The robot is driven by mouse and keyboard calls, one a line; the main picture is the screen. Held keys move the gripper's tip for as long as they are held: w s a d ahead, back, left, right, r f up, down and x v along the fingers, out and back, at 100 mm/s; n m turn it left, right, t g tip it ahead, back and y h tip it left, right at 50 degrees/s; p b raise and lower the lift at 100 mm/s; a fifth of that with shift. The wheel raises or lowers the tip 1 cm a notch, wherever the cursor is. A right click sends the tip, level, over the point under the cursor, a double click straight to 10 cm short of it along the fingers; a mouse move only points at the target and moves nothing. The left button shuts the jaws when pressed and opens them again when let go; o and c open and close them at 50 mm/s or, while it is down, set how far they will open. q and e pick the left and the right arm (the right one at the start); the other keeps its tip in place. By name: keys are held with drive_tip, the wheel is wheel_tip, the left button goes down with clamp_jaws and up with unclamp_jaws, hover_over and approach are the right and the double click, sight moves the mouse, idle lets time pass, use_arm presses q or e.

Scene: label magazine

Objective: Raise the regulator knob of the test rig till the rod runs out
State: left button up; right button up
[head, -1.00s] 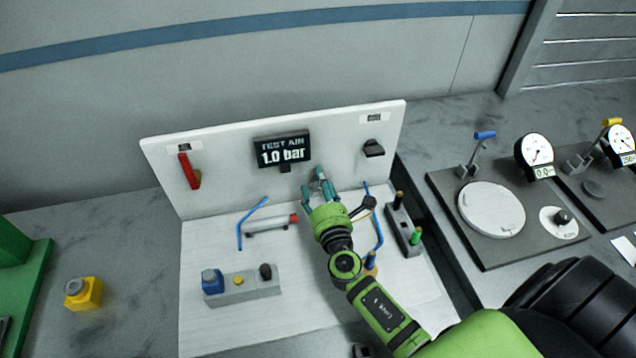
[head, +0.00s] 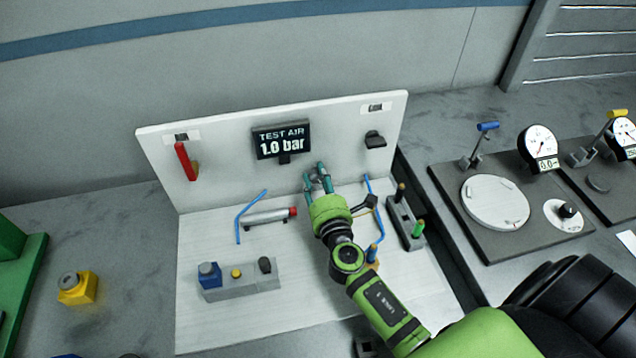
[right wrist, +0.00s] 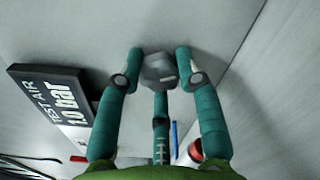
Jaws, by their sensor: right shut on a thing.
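My right gripper (head: 316,175) reaches the upright white back panel of the test rig, just below and right of the display. In the right wrist view its teal fingers (right wrist: 159,60) are shut around a grey faceted regulator knob (right wrist: 158,74) with a pale mark on its face. In the head view the fingers mostly hide the knob. The display (head: 282,140) reads "TEST AIR 1.0 bar". The grey cylinder (head: 264,218) lies on the rig's base, its red end (head: 293,212) close against the body. My left gripper is not in view.
A red lever (head: 184,162) sits left on the panel, a black knob (head: 375,140) right. A grey block (head: 240,283) with blue, yellow and black controls stands in front. Blue tubes flank my right gripper. A gauge board (head: 480,240) lies right.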

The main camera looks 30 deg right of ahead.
drive_tip(key=o, duration=1.2)
drive_tip(key=shift+d+r, duration=0.3)
drive_tip(key=shift+r, duration=0.05)
drive_tip(key=shift+c, duration=0.2)
drive_tip(key=shift+f, duration=0.1)
drive_tip(key=shift+a+f, duration=0.1)
drive_tip(key=v, duration=0.7)
drive_tip(key=shift+s, duration=0.2)
